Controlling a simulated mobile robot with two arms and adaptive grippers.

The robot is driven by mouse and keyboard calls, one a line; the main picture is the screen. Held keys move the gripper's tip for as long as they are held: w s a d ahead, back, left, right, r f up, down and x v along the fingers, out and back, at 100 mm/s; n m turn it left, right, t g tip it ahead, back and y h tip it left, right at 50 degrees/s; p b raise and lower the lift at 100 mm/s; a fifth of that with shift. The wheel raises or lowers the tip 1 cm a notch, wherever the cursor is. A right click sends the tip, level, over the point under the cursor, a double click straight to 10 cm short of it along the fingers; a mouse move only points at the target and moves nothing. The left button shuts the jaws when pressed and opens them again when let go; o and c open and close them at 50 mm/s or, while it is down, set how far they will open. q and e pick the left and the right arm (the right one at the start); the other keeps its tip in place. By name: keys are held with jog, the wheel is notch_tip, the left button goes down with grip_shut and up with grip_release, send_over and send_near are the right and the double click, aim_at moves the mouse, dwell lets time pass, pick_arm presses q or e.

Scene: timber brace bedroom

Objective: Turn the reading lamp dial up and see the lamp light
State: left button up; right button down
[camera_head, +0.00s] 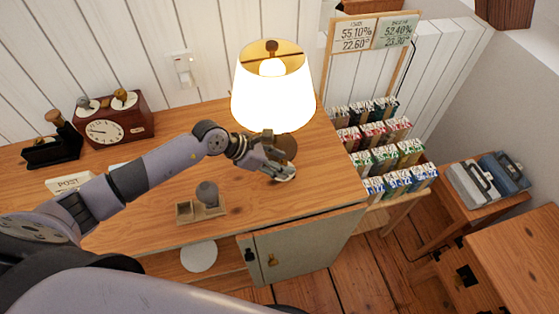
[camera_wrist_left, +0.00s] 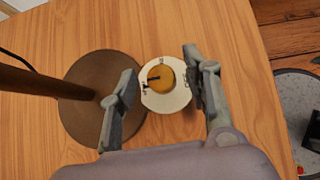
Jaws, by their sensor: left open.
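The reading lamp (camera_head: 272,95) stands on the wooden cabinet top, and its white shade glows brightly. Its round brown base and thin stem show in the left wrist view (camera_wrist_left: 85,125). The dial (camera_wrist_left: 161,78) is a yellow-orange knob with a dark pointer on a pale round plate beside the base. The pointer points left in the left wrist view. My left gripper (camera_wrist_left: 160,90) is open, with one finger on each side of the dial plate. In the head view my left gripper (camera_head: 280,171) hides most of the dial. Contact with the knob cannot be told. My right gripper is not in view.
A clock (camera_head: 112,128) and a dark holder (camera_head: 52,148) stand at the back left. A small wooden tray with a grey ball (camera_head: 207,193) sits in front of my left arm. A rack of colourful boxes (camera_head: 380,150) stands right of the cabinet. A wall switch (camera_head: 183,70) is behind.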

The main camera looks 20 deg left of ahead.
pick_arm(q)
jog(key=shift+r, duration=0.1)
jog(key=v, duration=1.2)
